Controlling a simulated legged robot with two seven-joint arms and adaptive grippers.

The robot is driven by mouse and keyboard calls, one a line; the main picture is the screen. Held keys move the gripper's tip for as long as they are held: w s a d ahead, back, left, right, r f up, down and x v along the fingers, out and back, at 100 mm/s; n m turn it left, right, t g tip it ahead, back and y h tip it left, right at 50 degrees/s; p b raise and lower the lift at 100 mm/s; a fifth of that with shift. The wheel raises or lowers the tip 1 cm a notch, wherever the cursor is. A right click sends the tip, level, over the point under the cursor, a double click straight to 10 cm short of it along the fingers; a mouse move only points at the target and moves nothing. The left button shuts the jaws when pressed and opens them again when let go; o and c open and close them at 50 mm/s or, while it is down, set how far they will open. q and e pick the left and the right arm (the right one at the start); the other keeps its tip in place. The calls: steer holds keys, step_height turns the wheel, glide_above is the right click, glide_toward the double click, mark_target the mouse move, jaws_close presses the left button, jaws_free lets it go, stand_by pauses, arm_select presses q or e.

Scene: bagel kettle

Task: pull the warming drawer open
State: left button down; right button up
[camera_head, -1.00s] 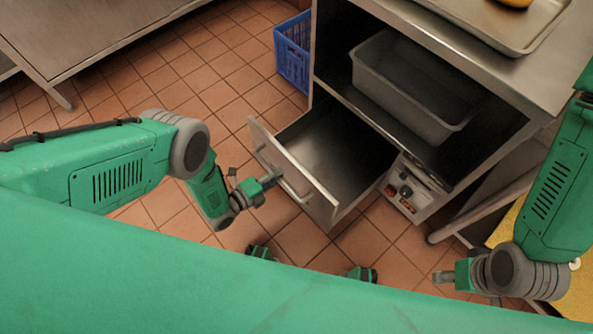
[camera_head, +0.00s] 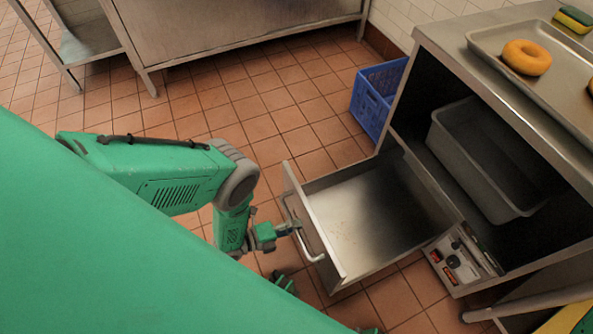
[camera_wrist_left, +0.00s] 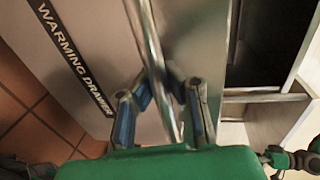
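The warming drawer (camera_head: 375,220) stands well out of the steel cabinet and its inside is empty. In the left wrist view its front panel (camera_wrist_left: 85,40) carries a "WARMING DRAWER" label. My left gripper (camera_head: 294,229) is at the drawer's bar handle (camera_head: 312,250). In the left wrist view the handle (camera_wrist_left: 152,40) runs between the two fingers, whose tips close in on it from both sides (camera_wrist_left: 162,82). What appears to be my right gripper (camera_wrist_left: 266,158) shows small at the lower right of that view; its fingers are too small to read.
A grey bin (camera_head: 480,160) sits on the shelf above the drawer. A control panel (camera_head: 458,262) is beside the drawer. A blue crate (camera_head: 377,98) stands on the floor behind it. A tray with a bagel (camera_head: 526,57) is on top. Tiled floor left of the drawer is free.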

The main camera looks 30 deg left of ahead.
arm_select(q)
steer(key=c, duration=1.5)
jaws_free()
steer(key=shift+f, duration=0.15)
steer(key=shift+c, duration=0.2)
steer(key=shift+d, duration=0.15)
steer(key=shift+s+a, duration=0.1)
steer(key=shift+a, duration=0.1)
steer(key=v, duration=1.1)
steer(key=shift+s+r, duration=0.2)
steer(key=shift+r, duration=0.05)
steer(key=shift+a, duration=0.1)
